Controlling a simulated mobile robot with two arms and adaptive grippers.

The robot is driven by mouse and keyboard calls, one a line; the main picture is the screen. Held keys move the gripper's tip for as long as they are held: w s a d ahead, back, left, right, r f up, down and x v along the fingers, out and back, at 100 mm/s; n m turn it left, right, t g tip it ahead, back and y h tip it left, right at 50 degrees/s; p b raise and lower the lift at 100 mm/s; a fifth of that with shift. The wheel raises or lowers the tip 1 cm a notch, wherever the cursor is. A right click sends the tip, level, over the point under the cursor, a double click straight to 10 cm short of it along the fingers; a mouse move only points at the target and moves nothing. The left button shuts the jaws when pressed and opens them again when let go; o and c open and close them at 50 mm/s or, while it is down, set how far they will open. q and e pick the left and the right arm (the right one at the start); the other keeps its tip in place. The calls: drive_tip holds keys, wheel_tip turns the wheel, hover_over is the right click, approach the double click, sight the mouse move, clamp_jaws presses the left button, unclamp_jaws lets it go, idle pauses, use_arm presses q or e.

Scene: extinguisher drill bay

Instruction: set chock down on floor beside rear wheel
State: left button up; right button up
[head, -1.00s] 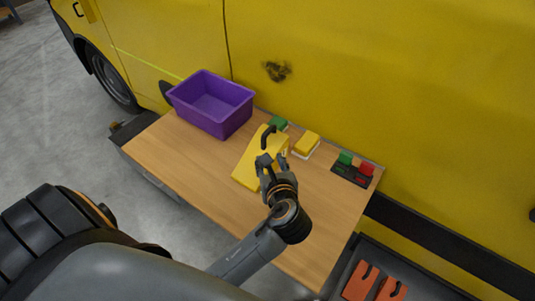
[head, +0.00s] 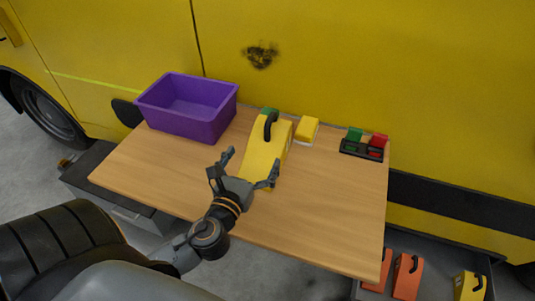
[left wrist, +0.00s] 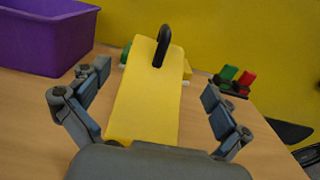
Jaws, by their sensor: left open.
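A yellow wedge-shaped chock (head: 262,157) with a black loop handle lies on the wooden table (head: 310,205). My left gripper (head: 246,170) is open at the near, low end of the chock. In the left wrist view the chock (left wrist: 147,100) lies between the spread fingers (left wrist: 155,105), with a gap on each side, and its handle is at the far end. A wheel (head: 48,115) of the yellow vehicle shows at the far left; I cannot tell if it is the rear one. My right gripper is not in view.
A purple bin (head: 187,108) stands at the table's back left. A yellow block (head: 307,130) and a black tray with green and red pieces (head: 361,148) are along the back edge. Orange chocks (head: 406,278) and another yellow chock (head: 469,287) sit low at right.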

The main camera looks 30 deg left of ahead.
use_arm(q)
drive_tip(key=p, duration=0.1)
approach(273, 124)
drive_tip(key=x, duration=0.3)
drive_tip(key=shift+w+r, duration=0.25)
drive_tip(key=shift+w, duration=0.1)
drive_tip(key=shift+w+a, duration=0.15)
drive_tip(key=shift+w, duration=0.2)
drive_tip(key=shift+p+x, duration=0.45)
drive_tip(key=shift+x, duration=0.55)
drive_tip(key=x, duration=0.2)
drive_tip(key=shift+w+a, duration=0.2)
drive_tip(key=shift+w, duration=0.4)
drive_tip(key=shift+w+a, duration=0.1)
drive_tip(key=shift+w, duration=0.1)
drive_tip(key=shift+s, duration=0.1)
drive_tip(key=c, duration=1.4)
drive_tip(key=shift+r, duration=0.1)
drive_tip(key=shift+c, duration=0.3)
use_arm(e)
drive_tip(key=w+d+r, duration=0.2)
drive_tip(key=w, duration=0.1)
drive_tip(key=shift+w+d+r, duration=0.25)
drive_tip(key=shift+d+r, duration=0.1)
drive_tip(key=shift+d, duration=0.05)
